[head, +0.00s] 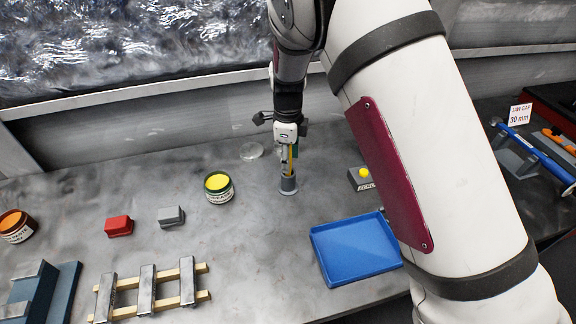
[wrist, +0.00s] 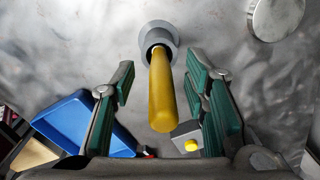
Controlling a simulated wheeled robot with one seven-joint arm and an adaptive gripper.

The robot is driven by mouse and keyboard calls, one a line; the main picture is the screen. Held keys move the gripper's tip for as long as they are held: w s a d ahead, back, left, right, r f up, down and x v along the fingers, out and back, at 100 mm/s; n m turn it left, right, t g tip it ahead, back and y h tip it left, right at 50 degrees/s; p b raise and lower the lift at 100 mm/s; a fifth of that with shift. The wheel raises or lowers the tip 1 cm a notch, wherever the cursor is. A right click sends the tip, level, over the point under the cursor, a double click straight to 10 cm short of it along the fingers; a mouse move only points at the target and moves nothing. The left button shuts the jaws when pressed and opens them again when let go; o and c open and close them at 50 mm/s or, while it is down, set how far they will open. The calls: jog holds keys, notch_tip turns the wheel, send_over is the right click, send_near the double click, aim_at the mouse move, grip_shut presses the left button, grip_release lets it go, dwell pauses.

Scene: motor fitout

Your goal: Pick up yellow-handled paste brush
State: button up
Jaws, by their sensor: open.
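The yellow-handled paste brush (wrist: 162,95) stands upright in a grey round holder (wrist: 158,38) in the wrist view, its handle pointing towards the camera. In the head view the grey holder (head: 288,186) stands on the bench, and only a thin strip of the yellow handle shows above it, mostly hidden by my gripper. My gripper (wrist: 163,85) is open, with a green-padded finger on each side of the handle. A gap shows between the handle and each finger. The brush's lower end is hidden inside the holder.
A blue tray (head: 355,249) lies right of the holder, with a yellow-buttoned grey block (head: 362,179) behind it. A yellow-topped tin (head: 219,188) stands to the left. A silver disc (head: 251,151) lies behind. Red (head: 118,226) and grey (head: 171,216) blocks and a slatted wooden rack (head: 150,290) lie farther left.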

jog(key=shift+f, duration=0.2)
grip_shut()
jog(key=shift+r, duration=0.1)
notch_tip(320, 180, up, 10)
jog(key=shift+f+b, duration=0.1)
jog(key=shift+b, duration=0.6)
